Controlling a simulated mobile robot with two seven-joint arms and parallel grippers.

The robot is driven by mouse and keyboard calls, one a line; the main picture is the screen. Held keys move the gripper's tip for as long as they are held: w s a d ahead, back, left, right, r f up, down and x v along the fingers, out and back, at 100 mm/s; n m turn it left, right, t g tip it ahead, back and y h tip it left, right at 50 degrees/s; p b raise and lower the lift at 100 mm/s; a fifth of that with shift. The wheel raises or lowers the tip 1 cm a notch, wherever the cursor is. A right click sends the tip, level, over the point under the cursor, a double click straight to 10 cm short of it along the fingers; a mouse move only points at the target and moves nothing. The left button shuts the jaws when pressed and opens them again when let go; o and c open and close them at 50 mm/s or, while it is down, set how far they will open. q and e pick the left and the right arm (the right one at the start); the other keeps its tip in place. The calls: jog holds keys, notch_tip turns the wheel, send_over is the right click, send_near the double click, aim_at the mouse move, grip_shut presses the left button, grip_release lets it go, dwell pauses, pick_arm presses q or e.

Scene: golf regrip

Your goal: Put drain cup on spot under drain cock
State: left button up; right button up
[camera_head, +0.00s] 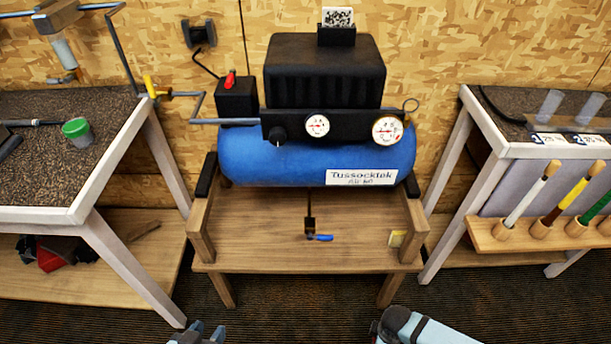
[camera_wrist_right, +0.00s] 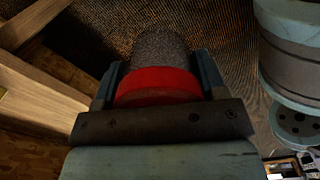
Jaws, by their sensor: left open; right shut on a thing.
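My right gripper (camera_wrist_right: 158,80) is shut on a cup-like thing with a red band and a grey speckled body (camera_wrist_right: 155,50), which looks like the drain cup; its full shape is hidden. In the head view only part of my right arm shows at the bottom, not its gripper. The drain cock (camera_head: 311,220), a dark stem with a blue lever (camera_head: 320,238), hangs below the blue compressor tank (camera_head: 290,160). The wooden stand (camera_head: 270,258) lies under it; I cannot make out a marked spot there. My left gripper (camera_head: 200,334) is open at the bottom edge, apart from the stand.
A green-topped cup (camera_head: 76,129) stands on the left bench (camera_head: 30,213). The right bench (camera_head: 490,137) has a wooden rack with several clubs' grips. The stand's front area is clear.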

jog(key=w+r+m, duration=0.4)
jog(key=w+r, duration=0.5)
jog(key=r, duration=0.5)
jog(key=w+r+m, duration=0.3)
jog(key=w+r, duration=0.6)
jog(key=r, duration=0.4)
pick_arm(q)
notch_tip(320, 180, up, 15)
jog(key=s+a+p, duration=0.1)
jog(key=p, duration=1.7)
jog(key=shift+a+f+p, duration=0.15)
jog(key=shift+p, duration=0.15)
pick_arm(e)
jog(key=s+r+m, duration=0.2)
jog(key=r, duration=1.4)
jog(key=s+r+m, duration=0.2)
jog(key=r+m, duration=0.1)
jog(key=r, duration=1.3)
jog(key=shift+s+d+r+m, duration=0.2)
jog(key=shift+d+m, duration=0.1)
jog(key=shift+d, duration=0.05)
pick_arm(q)
jog(key=shift+f, duration=0.1)
